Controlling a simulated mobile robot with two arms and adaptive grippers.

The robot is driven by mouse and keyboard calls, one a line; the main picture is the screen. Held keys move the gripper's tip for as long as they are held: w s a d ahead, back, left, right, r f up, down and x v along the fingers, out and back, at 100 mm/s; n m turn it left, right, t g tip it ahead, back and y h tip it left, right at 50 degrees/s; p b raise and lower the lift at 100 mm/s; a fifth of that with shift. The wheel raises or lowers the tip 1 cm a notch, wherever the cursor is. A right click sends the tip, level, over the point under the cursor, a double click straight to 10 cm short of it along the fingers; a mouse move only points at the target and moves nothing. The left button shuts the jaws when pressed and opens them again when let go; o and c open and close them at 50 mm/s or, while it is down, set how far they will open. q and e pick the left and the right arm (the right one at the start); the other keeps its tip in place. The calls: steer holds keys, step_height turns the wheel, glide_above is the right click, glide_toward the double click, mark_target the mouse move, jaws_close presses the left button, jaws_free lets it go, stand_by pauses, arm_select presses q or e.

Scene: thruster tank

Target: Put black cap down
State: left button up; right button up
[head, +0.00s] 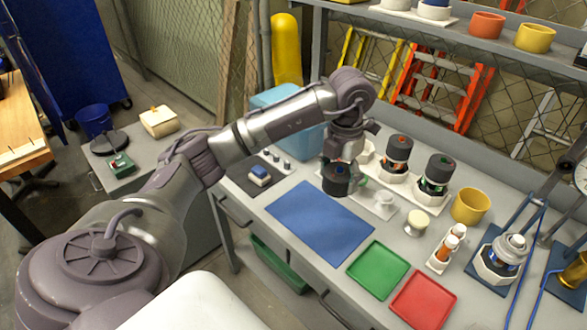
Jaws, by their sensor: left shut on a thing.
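My left gripper (343,163) points down over the back edge of the blue mat (320,222). It is shut on the black cap (339,182), a dark, short round piece that hangs below the fingers. The fingers partly hide the cap, and I cannot tell whether its underside touches anything. Two dark-topped thrusters (397,153) stand in white holders behind and to the right of the gripper. A white holder (384,205) with a round top sits just right of the cap. My right gripper is not in view.
The blue mat is bare. A green tray (378,270) and a red tray (423,300) lie empty at the front right.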

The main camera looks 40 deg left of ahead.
mark_target(327, 225)
arm_select(q)
steer(key=shift+s+a+f, duration=0.35)
steer(key=shift+a+f, duration=0.15)
step_height(327, 225, down, 5)
steer(key=shift+w+f+p, duration=0.1)
steer(key=shift+p, duration=0.7)
steer(key=shift+f+p, duration=0.45)
steer(key=shift+f, duration=1.55)
steer(key=shift+f+b, duration=0.6)
steer(key=shift+f, duration=0.05)
steer(key=o, duration=1.1)
steer(key=shift+r, duration=0.1)
steer(key=shift+c, duration=0.2)
